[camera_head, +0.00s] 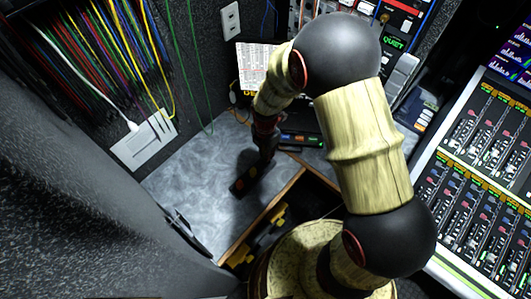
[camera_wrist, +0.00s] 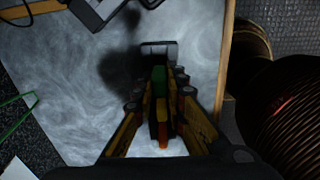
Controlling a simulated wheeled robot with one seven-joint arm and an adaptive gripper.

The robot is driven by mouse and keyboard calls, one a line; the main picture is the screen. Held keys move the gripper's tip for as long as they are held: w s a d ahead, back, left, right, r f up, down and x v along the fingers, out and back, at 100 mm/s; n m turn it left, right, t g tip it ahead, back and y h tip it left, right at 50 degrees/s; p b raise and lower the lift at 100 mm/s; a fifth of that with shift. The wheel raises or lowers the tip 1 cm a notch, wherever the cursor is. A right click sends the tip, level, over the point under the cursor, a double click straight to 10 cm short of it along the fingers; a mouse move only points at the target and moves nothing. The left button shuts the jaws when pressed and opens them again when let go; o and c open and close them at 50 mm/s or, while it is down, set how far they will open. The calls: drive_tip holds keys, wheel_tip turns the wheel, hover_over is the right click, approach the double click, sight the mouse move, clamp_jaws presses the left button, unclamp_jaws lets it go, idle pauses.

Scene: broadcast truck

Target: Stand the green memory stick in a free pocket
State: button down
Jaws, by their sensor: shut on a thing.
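My gripper (camera_wrist: 159,78) points down over the grey marbled worktop (camera_head: 190,175), its two fingers close together. A green piece (camera_wrist: 159,73), which looks like the green memory stick, sits between the fingertips, and the gripper is shut on it. Below it in the wrist view, yellow and orange pieces (camera_wrist: 163,138) line up along a dark, narrow block, partly hidden by the fingers. In the head view, a dark block (camera_head: 250,179) with an orange spot lies on the worktop below my gripper (camera_head: 266,150). I cannot tell whether the stick is inside a pocket.
A dark strip with coloured pieces (camera_head: 300,139) lies at the back of the worktop. A grey device (camera_wrist: 97,10) with a cable is at the wrist view's top.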

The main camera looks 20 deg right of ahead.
drive_tip(key=shift+f+b, duration=1)
drive_tip(key=shift+f, duration=0.75)
drive_tip(key=c, duration=1.7)
unclamp_jaws()
drive_tip(key=shift+c, duration=0.2)
wheel_tip(320, 180, up, 12)
drive_tip(key=shift+r, duration=0.1)
drive_tip(key=shift+m, duration=0.3)
